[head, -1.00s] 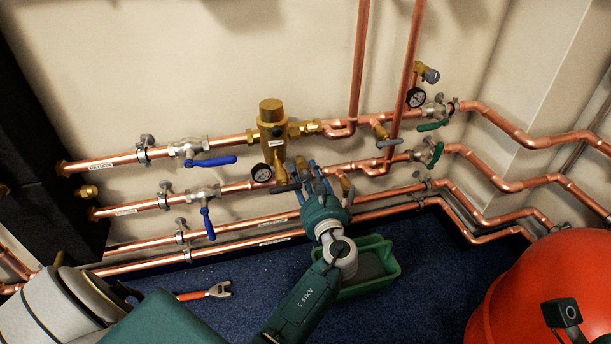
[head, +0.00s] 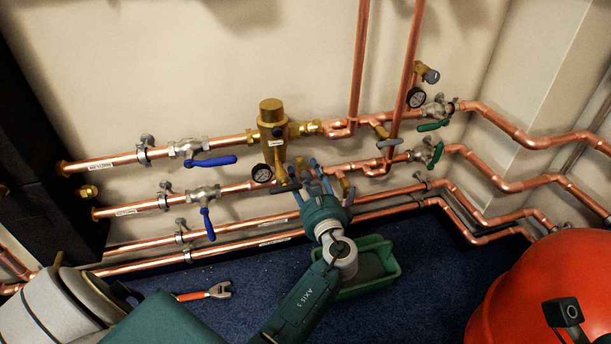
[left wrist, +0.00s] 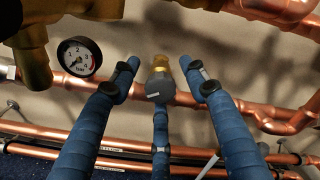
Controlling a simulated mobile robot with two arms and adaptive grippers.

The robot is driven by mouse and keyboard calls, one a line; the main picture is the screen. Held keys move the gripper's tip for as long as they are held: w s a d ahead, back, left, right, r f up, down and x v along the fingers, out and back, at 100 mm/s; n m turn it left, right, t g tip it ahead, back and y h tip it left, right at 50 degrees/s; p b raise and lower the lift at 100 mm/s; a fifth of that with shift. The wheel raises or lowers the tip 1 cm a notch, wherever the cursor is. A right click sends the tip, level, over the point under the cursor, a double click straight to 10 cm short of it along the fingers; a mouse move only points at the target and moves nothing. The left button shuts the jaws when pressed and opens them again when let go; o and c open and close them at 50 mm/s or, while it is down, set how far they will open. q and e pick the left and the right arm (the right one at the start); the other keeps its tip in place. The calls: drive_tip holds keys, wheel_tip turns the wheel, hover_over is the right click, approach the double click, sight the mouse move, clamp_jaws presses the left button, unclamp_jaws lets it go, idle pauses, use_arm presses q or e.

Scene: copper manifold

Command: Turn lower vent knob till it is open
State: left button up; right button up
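The lower vent knob (left wrist: 160,90) is a small grey cap on a brass stem, on the copper pipe right of a pressure gauge (left wrist: 78,57). In the head view it is largely hidden behind the fingers of my left gripper (head: 309,178). In the left wrist view the three blue fingers of my left gripper (left wrist: 160,80) are spread around it, one on each side and one below. The side fingertips stand apart from the cap; whether the lower finger touches it I cannot tell. How far the knob is turned does not show. My right gripper is out of view.
A brass valve body (head: 271,130) and blue lever handles (head: 210,161) are left of my gripper. Green-handled valves (head: 433,126) are to the right. A green tray (head: 388,272) is on the blue floor under my arm. A wrench (head: 207,293) lies at left, a red rounded object (head: 520,290) at right.

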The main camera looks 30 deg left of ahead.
sight(307, 179)
use_arm(q)
drive_tip(key=v, duration=0.7)
drive_tip(key=shift+s+d, duration=0.2)
